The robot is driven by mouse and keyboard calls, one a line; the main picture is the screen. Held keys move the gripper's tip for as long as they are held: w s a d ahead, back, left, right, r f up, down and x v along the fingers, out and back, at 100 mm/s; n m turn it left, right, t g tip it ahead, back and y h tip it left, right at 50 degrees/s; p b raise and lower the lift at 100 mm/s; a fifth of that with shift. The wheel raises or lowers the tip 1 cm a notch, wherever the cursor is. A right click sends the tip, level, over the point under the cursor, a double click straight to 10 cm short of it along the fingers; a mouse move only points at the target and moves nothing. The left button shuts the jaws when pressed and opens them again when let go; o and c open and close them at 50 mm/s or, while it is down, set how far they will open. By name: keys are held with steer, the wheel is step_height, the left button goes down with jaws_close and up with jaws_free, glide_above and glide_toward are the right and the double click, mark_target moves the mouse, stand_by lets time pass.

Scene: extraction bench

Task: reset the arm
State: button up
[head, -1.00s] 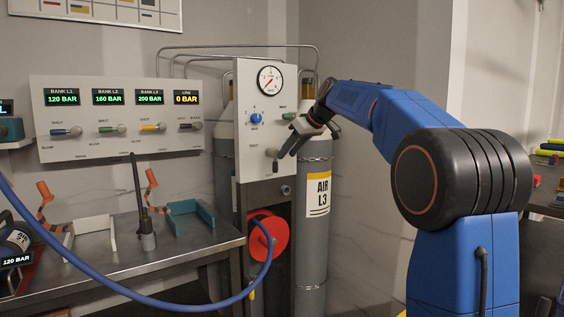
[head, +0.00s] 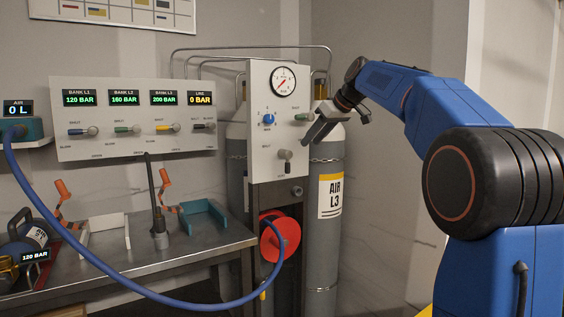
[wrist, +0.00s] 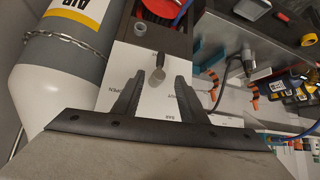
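My gripper (head: 335,130) is at the right of the white gauge panel (head: 262,160) in the head view, in front of the grey AIR L3 cylinder (head: 331,230). Its two dark fingers are apart, with nothing between them. In the wrist view the fingers of my gripper (wrist: 157,92) also stand apart over the white panel. A grey lever (wrist: 158,68) on the panel shows just beyond the fingertips, untouched as far as I can tell. The same lever (head: 286,156) hangs downward in the head view. My blue arm reaches in from the right.
A bank panel (head: 130,145) with several levers and displays is on the wall; its line display reads 0 BAR. A blue hose (head: 150,291) loops from a 0 L meter (head: 18,120) toward a red reel (head: 280,238). The metal bench (head: 200,252) holds stands and tools.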

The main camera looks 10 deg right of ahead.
steer(key=s+a+f+m+g+h, duration=0.1)
steer(key=s+a+f+m+h, duration=0.1)
steer(key=s+f, duration=1.7)
steer(key=s+a+f+m+g+h, duration=0.2)
steer(key=s+f+m, duration=0.2)
steer(key=s+f, duration=1.6)
steer(key=s, duration=0.8)
steer(key=shift+s+f, duration=0.25)
steer(key=shift+f, duration=0.05)
